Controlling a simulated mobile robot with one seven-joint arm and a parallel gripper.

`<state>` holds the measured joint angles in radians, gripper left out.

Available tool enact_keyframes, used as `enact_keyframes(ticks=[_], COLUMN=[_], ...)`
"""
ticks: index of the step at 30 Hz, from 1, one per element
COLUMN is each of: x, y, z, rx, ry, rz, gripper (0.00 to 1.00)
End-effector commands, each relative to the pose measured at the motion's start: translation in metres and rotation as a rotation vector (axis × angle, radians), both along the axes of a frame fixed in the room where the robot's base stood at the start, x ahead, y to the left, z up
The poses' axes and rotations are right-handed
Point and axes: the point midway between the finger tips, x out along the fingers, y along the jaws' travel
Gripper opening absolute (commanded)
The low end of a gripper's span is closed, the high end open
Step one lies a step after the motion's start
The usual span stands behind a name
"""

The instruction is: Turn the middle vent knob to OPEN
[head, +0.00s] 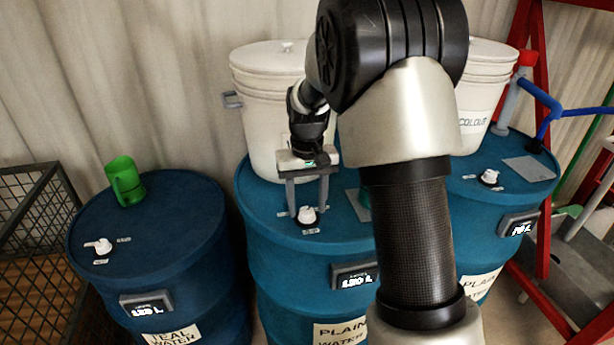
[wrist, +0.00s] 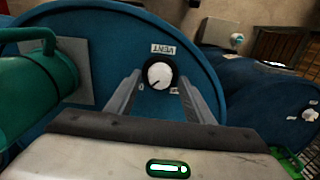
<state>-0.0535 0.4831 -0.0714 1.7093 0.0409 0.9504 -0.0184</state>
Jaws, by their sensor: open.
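The middle vent knob (head: 307,215) is white and sits on top of the middle blue drum (head: 262,205), in front of a white bucket. In the wrist view the knob (wrist: 159,76) has a dark ring, a VENT label (wrist: 163,49) and a small label on each side. A thin dark mark on its face points to the lower left; the side labels are too small to read. My gripper (head: 307,208) is open and points down, one finger on each side of the knob. In the wrist view the fingers (wrist: 159,88) show gaps to the knob.
A white bucket (head: 268,100) stands behind the knob. A green jug (wrist: 35,85) on a grey plate (wrist: 72,62) is beside it, mostly hidden by my arm in the head view. Left drum (head: 200,225) and right drum (head: 530,172) have similar knobs. A wire crate (head: 40,220) stands left.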

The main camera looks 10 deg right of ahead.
Motion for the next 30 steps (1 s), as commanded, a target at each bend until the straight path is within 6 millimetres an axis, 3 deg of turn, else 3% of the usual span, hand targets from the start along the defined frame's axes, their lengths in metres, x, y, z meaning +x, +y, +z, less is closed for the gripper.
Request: enact_keyframes(ticks=[18,24,30], x=[0.001,0.0,0.0], y=[0.0,0.0,0.0], z=[0.139,0.16,0.165], rx=[0.0,0.0,0.0], ry=[-0.004,-0.001,-0.001], rz=[-0.001,-0.001,-0.001], gripper=[0.48,0.48,0.48])
